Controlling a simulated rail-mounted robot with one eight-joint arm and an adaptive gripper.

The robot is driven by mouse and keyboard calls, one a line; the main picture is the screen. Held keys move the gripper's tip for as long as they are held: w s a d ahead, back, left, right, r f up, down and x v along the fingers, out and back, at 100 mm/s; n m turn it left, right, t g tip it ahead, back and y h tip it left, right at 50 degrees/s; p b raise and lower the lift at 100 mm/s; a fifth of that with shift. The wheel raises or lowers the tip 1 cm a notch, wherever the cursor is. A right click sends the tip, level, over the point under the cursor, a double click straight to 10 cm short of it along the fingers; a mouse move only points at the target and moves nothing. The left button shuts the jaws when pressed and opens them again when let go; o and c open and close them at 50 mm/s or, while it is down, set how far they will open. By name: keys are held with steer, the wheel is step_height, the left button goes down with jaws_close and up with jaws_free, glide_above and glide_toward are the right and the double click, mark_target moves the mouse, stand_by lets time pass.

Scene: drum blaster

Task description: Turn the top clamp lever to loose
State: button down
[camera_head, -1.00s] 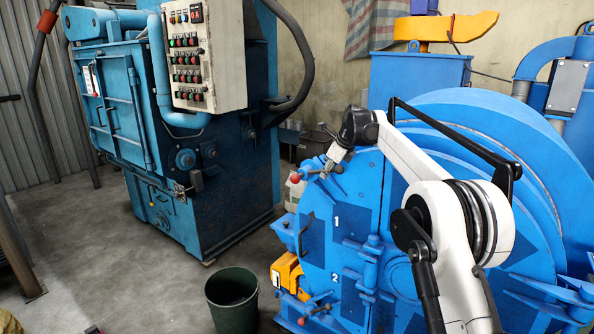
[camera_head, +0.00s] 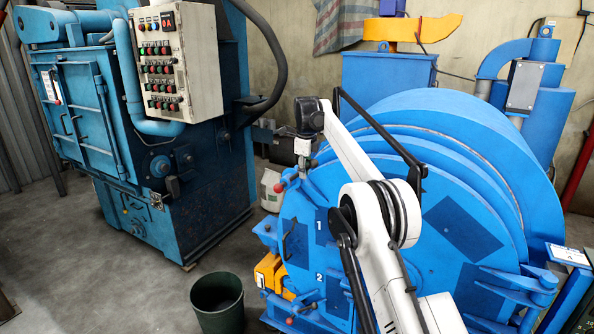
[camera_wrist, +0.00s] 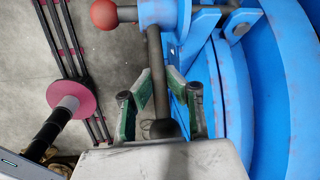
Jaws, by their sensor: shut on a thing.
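The top clamp lever has a red ball knob (camera_head: 279,187) at the upper left edge of the blue drum door. In the wrist view the red knob (camera_wrist: 103,14) sits on a short arm from a blue hub (camera_wrist: 160,12). A dark rod (camera_wrist: 154,55) runs from that hub down between my fingers and ends in a dark round tip. My gripper (camera_wrist: 160,92) has green-lined fingers on both sides of this rod and is shut on it. In the head view my gripper (camera_head: 303,160) is small, just above and right of the red knob; its fingertips are hard to make out.
The blue drum (camera_head: 440,150) fills the right, its door marked 1 and 2. A lower red knob (camera_head: 289,321) sticks out below. A green bin (camera_head: 217,300) stands on the floor. A blue cabinet with a control panel (camera_head: 180,65) stands left, with open floor before it.

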stand_by(0.4)
steer(key=c, duration=1.7)
jaws_free()
steer(key=shift+a, duration=0.1)
steer(key=shift+f, duration=0.1)
